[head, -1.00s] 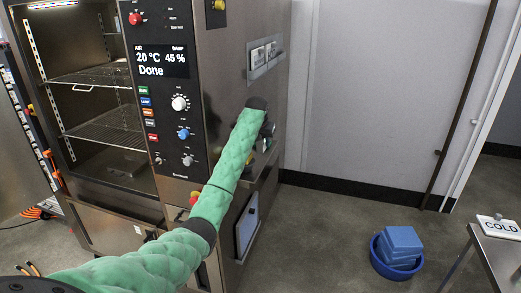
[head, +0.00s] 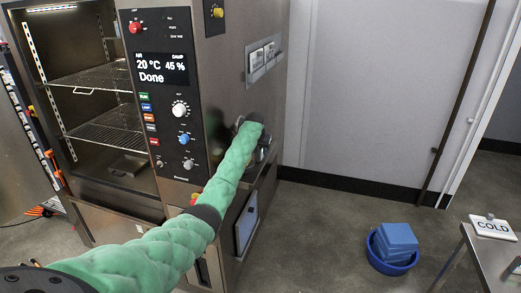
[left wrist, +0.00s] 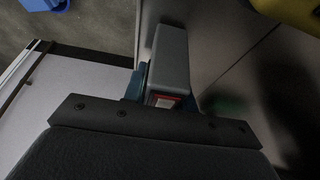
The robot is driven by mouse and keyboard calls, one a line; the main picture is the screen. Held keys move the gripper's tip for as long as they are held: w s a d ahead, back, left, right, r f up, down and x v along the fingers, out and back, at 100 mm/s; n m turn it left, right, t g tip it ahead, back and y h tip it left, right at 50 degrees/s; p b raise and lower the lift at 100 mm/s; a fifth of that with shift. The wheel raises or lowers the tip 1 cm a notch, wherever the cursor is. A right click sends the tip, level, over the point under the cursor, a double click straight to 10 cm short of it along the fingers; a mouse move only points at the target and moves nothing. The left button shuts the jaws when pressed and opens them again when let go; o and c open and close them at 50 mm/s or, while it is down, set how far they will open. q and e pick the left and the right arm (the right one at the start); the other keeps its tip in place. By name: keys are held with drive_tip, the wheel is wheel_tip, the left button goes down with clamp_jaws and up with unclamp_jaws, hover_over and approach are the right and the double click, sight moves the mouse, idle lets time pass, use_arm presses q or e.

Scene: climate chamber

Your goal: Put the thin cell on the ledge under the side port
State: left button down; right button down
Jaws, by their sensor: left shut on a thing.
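My left gripper (head: 265,143) is at the chamber's right side wall, beside the round side port (head: 239,123). My green-sleeved arm hides much of it. In the left wrist view the gripper (left wrist: 163,92) is shut, with teal parts on both sides of a grey bar-shaped thing (left wrist: 172,50) that has a red-edged pale face at its near end. I take this for the thin cell, though the dim view leaves it unsure. The ledge under the port (head: 266,166) is partly covered by my arm. My right gripper is not in view.
The chamber (head: 215,75) stands open at its front, with wire shelves inside. A blue tub (head: 378,262) with blue blocks is on the floor at right. A table (head: 492,258) with a COLD sign is at the right edge. Floor between is clear.

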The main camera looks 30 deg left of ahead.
use_arm(q)
drive_tip(key=shift+f, duration=0.15)
drive_tip(key=shift+f, duration=0.1)
drive_tip(key=c, duration=1.1)
unclamp_jaws()
